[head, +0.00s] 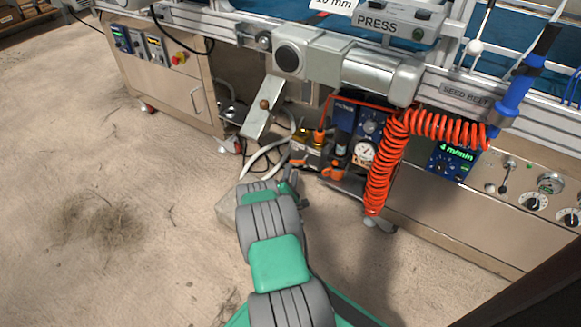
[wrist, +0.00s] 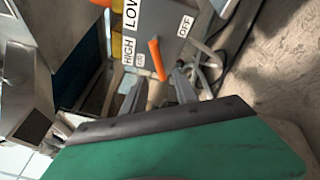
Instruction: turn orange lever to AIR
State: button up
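In the wrist view, an orange lever (wrist: 156,58) sticks out from a grey plate (wrist: 172,18) marked HIGH, LOW and OFF. A smaller label (wrist: 140,60) beside the lever is not readable, and I see no AIR marking. My gripper (wrist: 159,77) is open, its two fingers apart. The lever's free end appears between the fingertips in the picture; I cannot tell whether either finger touches it. In the head view, my gripper (head: 292,177) is low in front of the machine, near a yellow box (head: 305,152). The lever cannot be made out surely there.
A red coiled hose (head: 383,170) hangs right of my gripper from a blue-handled tool (head: 518,85). A slanted metal arm with a knob (head: 262,112) hangs above left. Loose cables (head: 262,160) lie close by.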

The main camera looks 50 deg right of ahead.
jog(key=b+x, duration=0.1)
jog(key=x, duration=0.3)
jog(key=shift+s+d, duration=0.1)
jog(key=shift+d, duration=0.05)
grip_shut()
dwell(0.4)
